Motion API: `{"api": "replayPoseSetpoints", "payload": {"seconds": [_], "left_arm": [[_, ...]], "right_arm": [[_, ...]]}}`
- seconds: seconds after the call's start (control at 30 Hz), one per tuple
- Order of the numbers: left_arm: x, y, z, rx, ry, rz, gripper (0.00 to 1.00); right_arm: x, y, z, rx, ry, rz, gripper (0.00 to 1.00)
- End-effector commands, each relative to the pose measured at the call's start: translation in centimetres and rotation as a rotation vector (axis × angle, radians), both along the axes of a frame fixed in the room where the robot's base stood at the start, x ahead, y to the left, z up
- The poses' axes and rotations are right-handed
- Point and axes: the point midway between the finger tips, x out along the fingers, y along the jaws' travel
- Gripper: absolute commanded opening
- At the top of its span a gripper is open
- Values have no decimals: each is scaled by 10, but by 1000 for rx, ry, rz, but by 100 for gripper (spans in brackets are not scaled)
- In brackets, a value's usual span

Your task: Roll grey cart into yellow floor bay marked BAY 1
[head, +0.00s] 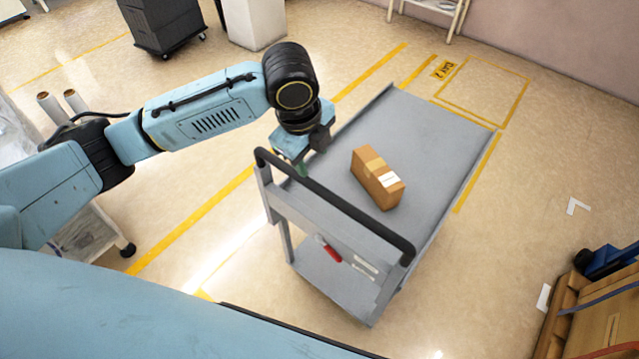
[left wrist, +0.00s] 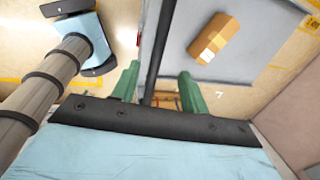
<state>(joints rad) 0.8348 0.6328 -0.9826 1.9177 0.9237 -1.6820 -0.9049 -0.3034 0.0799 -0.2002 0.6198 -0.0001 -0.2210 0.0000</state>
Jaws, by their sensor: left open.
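The grey cart (head: 340,150) stands on the floor right of centre in the head view, with its black push handle (head: 335,205) on the near side. My left gripper (head: 293,165) is at the left end of this handle. In the left wrist view its green fingers (left wrist: 157,88) are apart, with the black handle bar (left wrist: 158,50) running between them; I cannot tell whether they touch it. A yellow outlined floor bay (head: 485,90) lies beyond the cart; its label (head: 448,68) seems to read BAY 2. No BAY 1 label is legible. My right gripper is not in view.
A brown box (head: 377,178) lies on the cart's top and a red item (head: 330,250) shows lower down. A dark wheeled bin (head: 163,22) and a white bin (head: 253,20) stand at the back. Wooden crates (head: 590,315) are at lower right.

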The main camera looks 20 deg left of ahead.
Motion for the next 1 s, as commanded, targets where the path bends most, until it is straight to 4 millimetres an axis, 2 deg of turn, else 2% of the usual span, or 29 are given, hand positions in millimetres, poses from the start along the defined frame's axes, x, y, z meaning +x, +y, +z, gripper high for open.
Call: {"api": "replayPoseSetpoints", "payload": {"seconds": [0.17,0.4,0.6,0.8,1.0], "left_arm": [[3,-2,-25,2,6,-1,44],[13,-6,-75,1,3,1,44],[20,-8,-109,-1,1,1,44],[23,-9,-126,0,0,0,44],[24,-9,-128,0,-1,0,44]], "right_arm": [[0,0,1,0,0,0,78],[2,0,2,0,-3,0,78],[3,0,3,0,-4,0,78],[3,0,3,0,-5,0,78],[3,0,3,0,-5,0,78]]}}
